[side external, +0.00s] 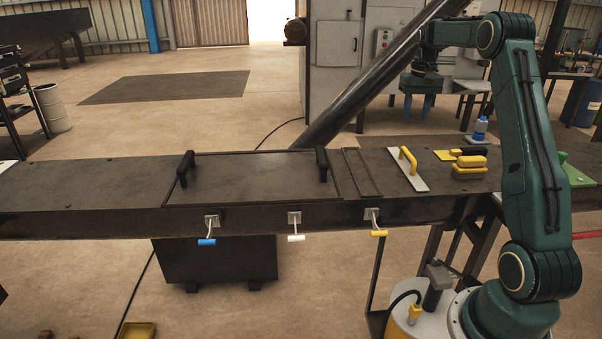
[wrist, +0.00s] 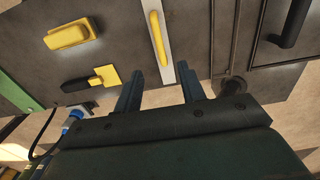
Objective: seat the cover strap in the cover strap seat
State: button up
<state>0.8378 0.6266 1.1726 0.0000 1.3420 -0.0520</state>
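The cover strap (side external: 418,181) is a flat pale metal strip with a yellow bar handle. It lies on the dark bench top, right of the cover strap seat in the side view. The seat (side external: 362,173) is a narrow rectangular outline in the bench top, and nothing lies in it. My gripper (side external: 425,80) is raised well above and behind the bench. In the wrist view my gripper (wrist: 160,88) is open and empty, its two fingers apart. The strap (wrist: 168,65) shows beyond and between the fingers. The seat (wrist: 224,40) is to its right.
A large cover panel (side external: 250,180) with two black handles lies left of the seat. A yellow block (side external: 469,172), a yellow-bladed scraper (side external: 445,155) and a blue-capped bottle (side external: 480,128) are right of the strap. A thick dark slanted column (side external: 370,85) rises behind the bench.

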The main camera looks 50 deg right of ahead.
send_near(409, 170)
jog(key=shift+w+d+r, duration=0.5)
jog(key=shift+w+d, duration=0.3)
jog(key=shift+w, duration=0.05)
jog(key=shift+d+f, duration=0.1)
jog(key=shift+f, duration=2.5)
jog(key=shift+r, duration=0.1)
grip_shut()
